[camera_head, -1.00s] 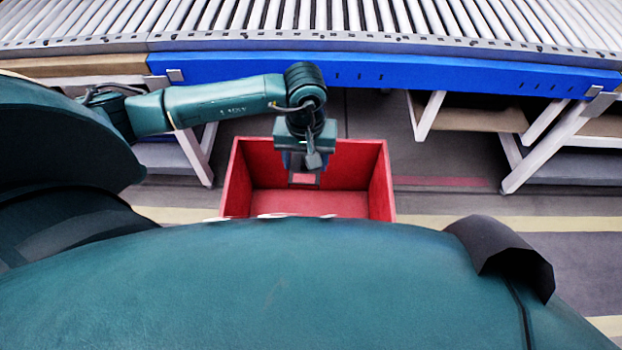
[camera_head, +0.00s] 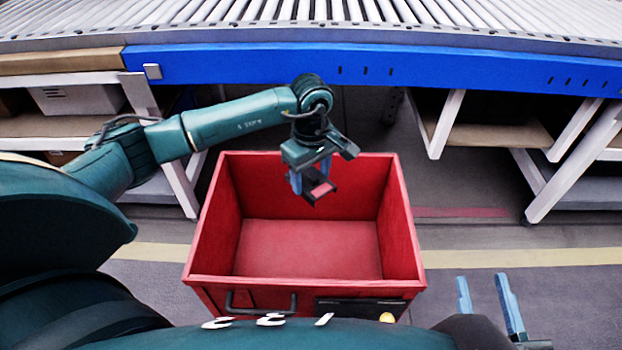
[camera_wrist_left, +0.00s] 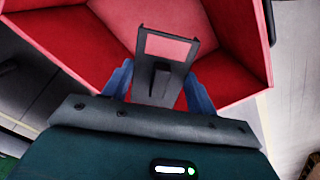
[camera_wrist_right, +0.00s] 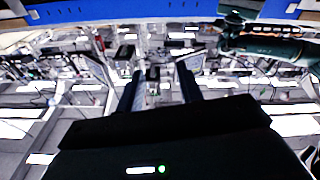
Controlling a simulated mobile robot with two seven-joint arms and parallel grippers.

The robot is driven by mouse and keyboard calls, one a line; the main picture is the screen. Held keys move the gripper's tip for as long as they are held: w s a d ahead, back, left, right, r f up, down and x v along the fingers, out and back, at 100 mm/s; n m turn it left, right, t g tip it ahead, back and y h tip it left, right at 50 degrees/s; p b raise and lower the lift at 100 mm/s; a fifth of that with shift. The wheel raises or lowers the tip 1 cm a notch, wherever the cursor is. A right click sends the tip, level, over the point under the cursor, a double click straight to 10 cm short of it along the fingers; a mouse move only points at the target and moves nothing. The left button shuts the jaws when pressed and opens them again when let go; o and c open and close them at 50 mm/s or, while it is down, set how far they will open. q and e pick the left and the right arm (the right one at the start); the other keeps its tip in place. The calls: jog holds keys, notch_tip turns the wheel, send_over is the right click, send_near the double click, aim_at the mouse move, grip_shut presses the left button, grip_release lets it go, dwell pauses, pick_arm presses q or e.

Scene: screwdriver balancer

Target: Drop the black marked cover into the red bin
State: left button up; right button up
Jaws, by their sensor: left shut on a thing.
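The red bin (camera_head: 308,250) stands open-topped on the floor in the middle of the head view, and its inside looks empty. My left gripper (camera_head: 307,185) hangs over the bin's opening, toward its back. It is shut on the black marked cover (camera_head: 320,190), a small dark piece with a reddish rectangle. In the left wrist view the cover (camera_wrist_left: 155,88) sits between the blue fingers, with the bin's red walls (camera_wrist_left: 235,45) behind it. My right gripper (camera_head: 490,305) is at the lower right, outside the bin, its blue fingers apart and nothing between them.
A roller conveyor (camera_head: 400,12) with a blue side rail (camera_head: 440,75) runs across the back. White-legged shelves (camera_head: 70,125) stand below it on both sides. The bin has a handle (camera_head: 262,302) on its front. Floor with a yellow stripe (camera_head: 520,258) is clear at the right.

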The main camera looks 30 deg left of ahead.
aim_at(311, 191)
pick_arm(q)
notch_tip(311, 191, down, 4)
jog(key=b, duration=0.2)
jog(key=shift+f+b, duration=0.2)
jog(key=shift+b, duration=0.1)
jog(key=shift+f, duration=0.35)
pick_arm(e)
jog(key=shift+w+a+m+y, duration=0.2)
jog(key=shift+a+m+y, duration=0.1)
jog(key=shift+m, duration=0.1)
pick_arm(q)
jog(key=o, duration=1.1)
jog(key=shift+c, duration=0.2)
notch_tip(311, 191, up, 12)
jog(key=p, duration=0.3)
jog(key=shift+r, duration=0.25)
jog(key=shift+r+p, duration=0.3)
jog(key=shift+r, duration=0.05)
pick_arm(e)
jog(key=shift+s+d+f+n, duration=0.15)
jog(key=shift+s+d+n, duration=0.1)
jog(key=shift+d+n, duration=0.15)
